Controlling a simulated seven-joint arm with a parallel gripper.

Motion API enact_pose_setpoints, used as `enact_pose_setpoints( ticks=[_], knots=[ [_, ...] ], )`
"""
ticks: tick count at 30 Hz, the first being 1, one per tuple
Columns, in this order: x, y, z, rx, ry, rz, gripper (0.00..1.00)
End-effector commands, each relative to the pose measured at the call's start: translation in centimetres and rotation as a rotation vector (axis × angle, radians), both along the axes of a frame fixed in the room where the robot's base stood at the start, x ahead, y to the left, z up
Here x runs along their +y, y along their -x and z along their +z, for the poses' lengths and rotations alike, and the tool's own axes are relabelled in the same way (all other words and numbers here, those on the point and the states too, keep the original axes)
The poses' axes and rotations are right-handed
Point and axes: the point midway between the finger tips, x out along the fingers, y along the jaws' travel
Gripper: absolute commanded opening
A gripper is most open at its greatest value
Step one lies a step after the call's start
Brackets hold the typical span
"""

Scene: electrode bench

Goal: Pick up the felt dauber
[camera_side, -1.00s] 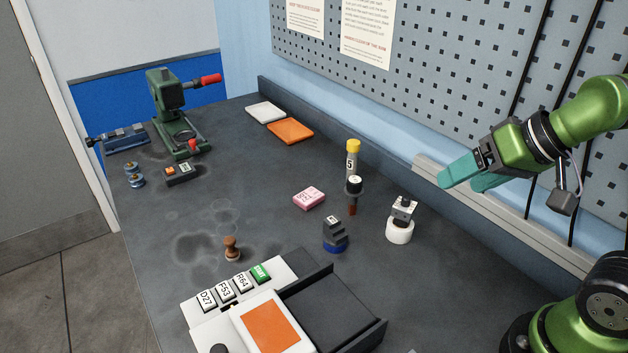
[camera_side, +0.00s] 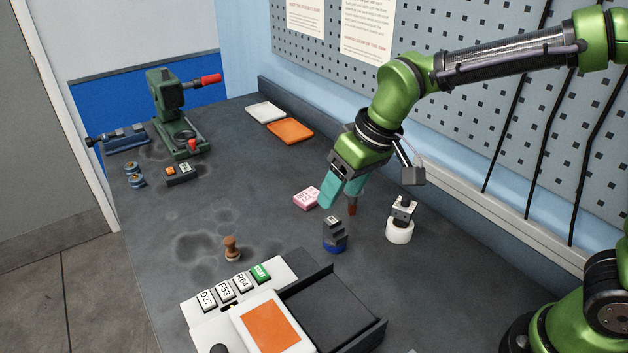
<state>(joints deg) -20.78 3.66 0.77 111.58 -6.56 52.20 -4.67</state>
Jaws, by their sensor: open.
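A small brown knob-shaped piece (camera_side: 232,248), which looks like the felt dauber, stands upright on the dark bench, behind the white keyed unit. My gripper (camera_side: 340,198) has teal fingers, spread apart and pointing down. It is well to the right of the brown piece and above the bench, not touching it.
A pink labelled block (camera_side: 306,198), a dark stepped piece on a blue base (camera_side: 334,236) and a white round holder (camera_side: 400,231) stand near my gripper. The keyed unit (camera_side: 196,333) is in front. A green press (camera_side: 165,105) and trays (camera_side: 290,131) are farther back.

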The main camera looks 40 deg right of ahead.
Motion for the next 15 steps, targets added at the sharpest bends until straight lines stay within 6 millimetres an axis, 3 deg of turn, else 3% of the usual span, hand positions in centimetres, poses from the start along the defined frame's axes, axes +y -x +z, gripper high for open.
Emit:
enact_pose_setpoints(
  ticks=[3,9,15],
  knots=[
    [4.7,-3.4,-2.6,0.008,0.05,0.132,0.61],
    [10.7,-7.8,-5.4,-0.038,0.11,0.301,0.61],
    [12.1,-10.5,-3.7,-0.123,0.127,0.361,0.61]
  ],
)
